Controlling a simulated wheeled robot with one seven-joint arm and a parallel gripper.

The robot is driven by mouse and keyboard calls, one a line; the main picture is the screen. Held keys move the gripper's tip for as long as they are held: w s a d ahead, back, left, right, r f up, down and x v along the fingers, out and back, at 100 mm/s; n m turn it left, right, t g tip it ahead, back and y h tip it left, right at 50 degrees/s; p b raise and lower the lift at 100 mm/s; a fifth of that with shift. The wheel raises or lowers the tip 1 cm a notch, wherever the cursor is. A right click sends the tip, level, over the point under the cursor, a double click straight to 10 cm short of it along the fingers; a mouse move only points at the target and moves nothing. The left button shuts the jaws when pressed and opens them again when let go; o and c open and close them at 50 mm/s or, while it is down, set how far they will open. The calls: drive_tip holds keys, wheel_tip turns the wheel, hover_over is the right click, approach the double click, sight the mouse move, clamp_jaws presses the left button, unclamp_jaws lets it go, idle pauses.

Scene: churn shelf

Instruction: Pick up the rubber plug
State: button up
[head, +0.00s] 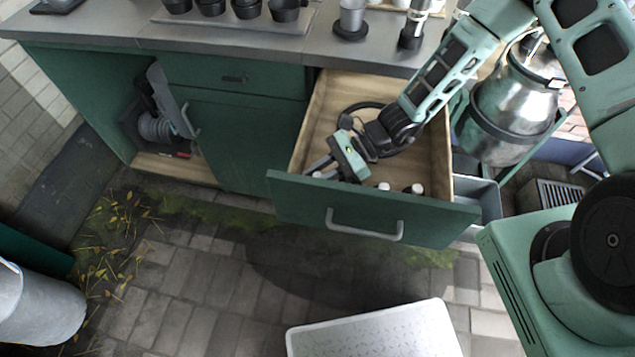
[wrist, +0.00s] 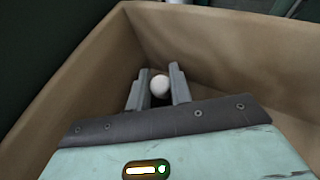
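My gripper (head: 322,171) reaches down into the open drawer (head: 335,100), near its front left corner. In the wrist view my gripper (wrist: 158,92) has its two fingers apart. A small white round-topped thing (wrist: 160,85) shows between them, with something dark below it. I cannot tell whether the fingers touch it. The white top (head: 318,174) also shows by the fingertips in the head view. I cannot tell for certain that it is the rubber plug. No other thing is clearly a rubber plug.
Two more white tops, one left (head: 384,186) and one right (head: 417,188), show behind the drawer front (head: 355,212). The drawer walls stand close around my gripper. A metal churn (head: 512,100) stands at the right. Dark cups (head: 247,8) stand on the counter.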

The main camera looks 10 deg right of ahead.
clamp_jaws()
drive_tip(key=shift+r, duration=0.1)
